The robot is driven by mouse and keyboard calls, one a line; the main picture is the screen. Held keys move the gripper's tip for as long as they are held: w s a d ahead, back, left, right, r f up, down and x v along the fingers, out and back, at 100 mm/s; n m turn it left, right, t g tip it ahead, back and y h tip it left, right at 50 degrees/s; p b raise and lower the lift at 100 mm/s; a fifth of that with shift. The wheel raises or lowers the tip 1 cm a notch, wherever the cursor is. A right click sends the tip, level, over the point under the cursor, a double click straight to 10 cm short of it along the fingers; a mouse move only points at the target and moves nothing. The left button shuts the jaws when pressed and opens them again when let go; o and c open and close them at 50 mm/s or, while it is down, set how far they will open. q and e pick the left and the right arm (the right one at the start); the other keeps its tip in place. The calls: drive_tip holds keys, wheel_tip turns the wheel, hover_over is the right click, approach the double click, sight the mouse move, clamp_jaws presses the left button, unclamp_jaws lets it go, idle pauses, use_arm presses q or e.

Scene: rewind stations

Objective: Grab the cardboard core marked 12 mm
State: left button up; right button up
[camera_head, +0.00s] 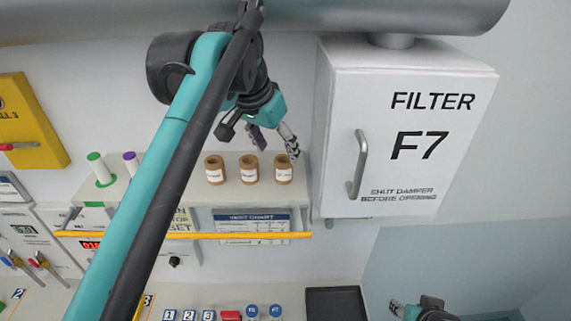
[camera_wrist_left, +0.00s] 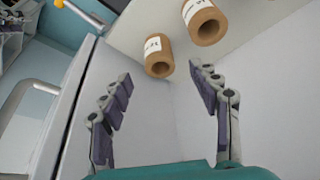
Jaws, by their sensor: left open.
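Three brown cardboard cores with white labels stand in a row on a shelf in the head view: a left core (camera_head: 215,175), a middle core (camera_head: 249,175) and a right core (camera_head: 283,175). Their label print is too small to read, so I cannot tell which is marked 12 mm. My left gripper (camera_head: 274,148) is open and empty, just above and behind the right core. In the left wrist view, one core (camera_wrist_left: 158,67) lies ahead between the open fingers (camera_wrist_left: 160,73), not touching them; a second core (camera_wrist_left: 207,34) is beside it. My right gripper (camera_head: 412,308) is low at right, its opening unclear.
A white filter cabinet (camera_head: 345,100) with a handle (camera_head: 358,165) stands close right of the cores. A yellow rail (camera_head: 250,235) runs below the shelf (camera_head: 235,199). Green-topped (camera_head: 101,170) and purple-topped (camera_head: 131,163) rolls stand left. A duct (camera_head: 330,15) passes overhead.

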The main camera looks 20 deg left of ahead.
sight(284, 165)
use_arm(q)
drive_tip(key=p+x, duration=0.1)
drive_tip(key=x, duration=0.5)
drive_tip(key=shift+w+d+f, duration=0.1)
drive_tip(key=shift+w+f, duration=0.05)
drive_tip(key=shift+f, duration=0.1)
drive_tip(key=shift+w+f, duration=0.1)
drive_tip(key=shift+f, duration=0.2)
drive_tip(key=c, duration=1.1)
